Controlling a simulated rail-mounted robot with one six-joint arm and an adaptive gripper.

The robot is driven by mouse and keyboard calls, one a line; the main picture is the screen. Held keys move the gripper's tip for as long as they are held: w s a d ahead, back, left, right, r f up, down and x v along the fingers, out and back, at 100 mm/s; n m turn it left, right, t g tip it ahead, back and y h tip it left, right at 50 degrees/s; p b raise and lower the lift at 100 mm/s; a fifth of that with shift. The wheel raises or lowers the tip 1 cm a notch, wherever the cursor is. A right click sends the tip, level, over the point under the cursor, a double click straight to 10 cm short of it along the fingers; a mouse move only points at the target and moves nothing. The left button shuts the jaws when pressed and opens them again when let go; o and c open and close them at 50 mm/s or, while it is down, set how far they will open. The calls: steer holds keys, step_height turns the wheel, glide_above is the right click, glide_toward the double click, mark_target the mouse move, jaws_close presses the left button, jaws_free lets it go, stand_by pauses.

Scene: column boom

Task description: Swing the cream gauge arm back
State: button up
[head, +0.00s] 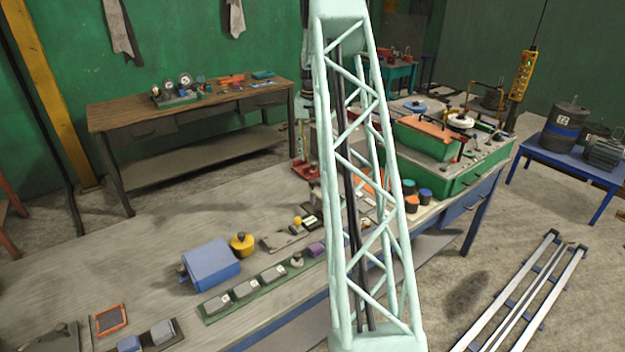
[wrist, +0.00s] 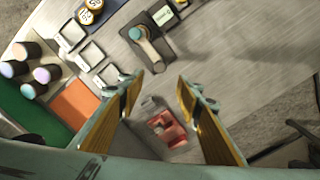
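In the wrist view, a cream arm (wrist: 148,48) with a round teal knob (wrist: 135,34) sits on a dark plate (wrist: 158,43) on the grey bench. I take it to be the gauge arm. It lies beyond my fingertips, above them in the picture, and nothing touches it. My gripper (wrist: 157,88) is open and empty, its two yellow-sided fingers wide apart. In the head view my pale green lattice boom hides much of that part of the bench, and I cannot make out the gauge arm clearly there.
A red fixture (wrist: 167,128) shows between my fingers, lower down. Several pale square blocks (wrist: 90,55), round-topped cylinders (wrist: 42,74) and an orange panel (wrist: 75,105) are to the left. Bare bench (wrist: 235,50) lies to the right. A blue box (head: 211,265) stands on the near bench.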

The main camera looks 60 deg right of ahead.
mark_target(312, 181)
step_height(312, 181, down, 12)
steer(key=shift+r, duration=0.1)
stand_by(0.5)
jaws_close()
stand_by(0.4)
